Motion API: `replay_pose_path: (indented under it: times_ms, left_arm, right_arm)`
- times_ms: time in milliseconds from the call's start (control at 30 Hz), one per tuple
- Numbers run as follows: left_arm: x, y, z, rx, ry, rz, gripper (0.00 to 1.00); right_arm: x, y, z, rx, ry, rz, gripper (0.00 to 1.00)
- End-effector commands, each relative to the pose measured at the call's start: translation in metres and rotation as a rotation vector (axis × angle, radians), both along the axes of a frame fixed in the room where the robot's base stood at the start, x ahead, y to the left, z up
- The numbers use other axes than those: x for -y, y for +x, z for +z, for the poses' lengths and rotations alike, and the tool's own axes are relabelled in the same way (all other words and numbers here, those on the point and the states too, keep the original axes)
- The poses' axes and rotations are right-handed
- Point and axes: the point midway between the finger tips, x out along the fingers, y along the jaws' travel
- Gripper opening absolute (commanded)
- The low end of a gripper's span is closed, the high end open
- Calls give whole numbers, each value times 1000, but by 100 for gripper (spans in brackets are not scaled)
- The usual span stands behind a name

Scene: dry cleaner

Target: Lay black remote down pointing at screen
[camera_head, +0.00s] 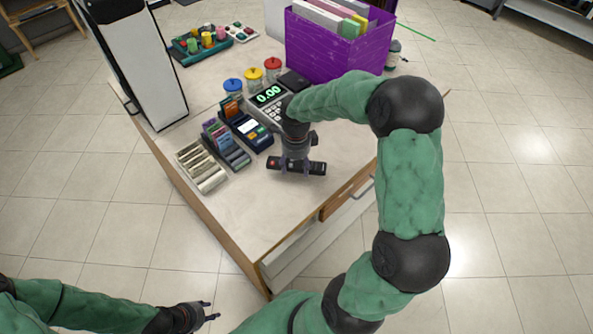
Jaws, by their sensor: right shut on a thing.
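The black remote (316,168) is over the front part of the counter in the head view, its long side running left to right. A small red mark shows near its left end. My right gripper (296,165) points down from above and is shut on the middle of the remote, hiding part of it. I cannot tell whether the remote touches the counter. A tall white panel (143,70) with a dark frame, perhaps the screen, stands at the counter's left edge. My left gripper (211,311) is low at the front, off the counter, open and empty.
On the counter (250,205), a register with a green 0.00 display (268,94), a card terminal (253,132), card holders (225,145) and a cream tray (201,167) stand left of the remote. A purple bin (335,45) is behind. The counter's front is bare.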

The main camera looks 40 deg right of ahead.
Motion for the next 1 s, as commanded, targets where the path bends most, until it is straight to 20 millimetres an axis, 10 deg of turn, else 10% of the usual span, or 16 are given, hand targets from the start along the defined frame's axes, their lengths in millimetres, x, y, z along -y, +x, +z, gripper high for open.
replay_pose_path:
  times_ms: [567,600,633,1000]
  left_arm:
    - [0,0,-19,0,0,0,40]
    - [0,0,-18,0,0,0,40]
    - [0,0,-17,0,0,0,40]
    - [0,0,-17,0,0,0,40]
  right_arm:
    - [1,-1,-31,-1,0,-1,26]
    - [1,-2,-30,-3,0,0,75]
    - [1,-2,-29,-3,0,0,83]
    - [1,-2,-29,-3,0,0,87]
